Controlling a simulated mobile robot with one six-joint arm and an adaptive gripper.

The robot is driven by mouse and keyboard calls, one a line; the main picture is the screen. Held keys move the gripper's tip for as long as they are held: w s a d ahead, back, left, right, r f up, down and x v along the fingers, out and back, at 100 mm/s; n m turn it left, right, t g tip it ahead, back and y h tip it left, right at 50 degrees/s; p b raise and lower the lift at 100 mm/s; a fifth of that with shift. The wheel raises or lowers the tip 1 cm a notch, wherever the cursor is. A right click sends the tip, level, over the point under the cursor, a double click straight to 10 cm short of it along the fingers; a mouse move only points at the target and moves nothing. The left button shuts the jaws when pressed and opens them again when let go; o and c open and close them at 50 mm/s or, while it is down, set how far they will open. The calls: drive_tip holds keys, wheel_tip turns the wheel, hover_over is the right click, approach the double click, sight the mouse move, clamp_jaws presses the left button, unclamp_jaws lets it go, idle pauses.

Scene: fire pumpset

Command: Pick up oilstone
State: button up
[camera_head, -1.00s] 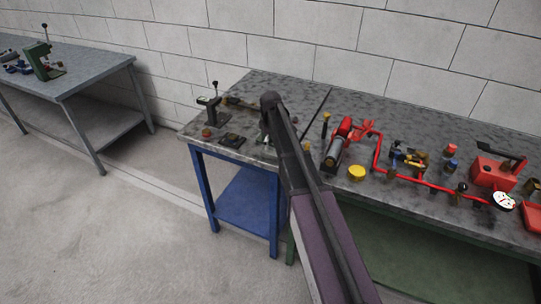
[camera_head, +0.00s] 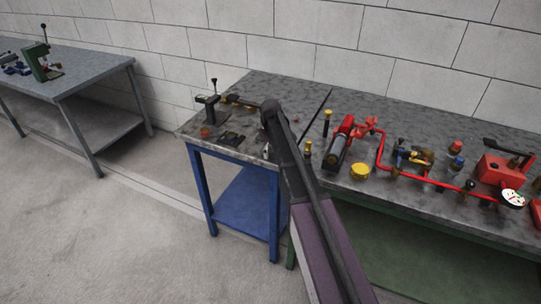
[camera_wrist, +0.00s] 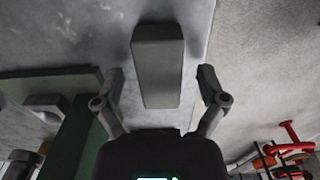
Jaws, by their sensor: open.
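The oilstone (camera_wrist: 158,62) is a plain grey-green oblong block in the middle of the wrist view, its long side running up and down the picture. It lies on a grey mottled bench top (camera_wrist: 85,40). My gripper (camera_wrist: 160,82) is open, with one finger to the left and one to the right of the block's lower half. Gaps show on both sides, and neither finger visibly touches it. The height of the fingertips above the bench is hard to judge. In the head view, my arm hides the gripper, and I cannot make out the oilstone.
A green block-like device (camera_wrist: 80,140) stands close to the left finger. Red pipework (camera_wrist: 290,150) is at lower right. In the head view, a small press (camera_head: 208,103) stands on the blue-legged bench (camera_head: 262,90); a red pumpset (camera_head: 345,140) fills the right bench.

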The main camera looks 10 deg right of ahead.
sight(270, 150)
idle(0.5)
clamp_jaws()
drive_tip(key=shift+r, duration=0.2)
wheel_tip(270, 150, up, 4)
drive_tip(key=p, duration=0.4)
drive_tip(key=shift+f, duration=0.2)
drive_tip(key=s+r+p, duration=0.1)
drive_tip(key=s, duration=1.5)
drive_tip(key=c, duration=0.6)
unclamp_jaws()
drive_tip(key=c, duration=0.6)
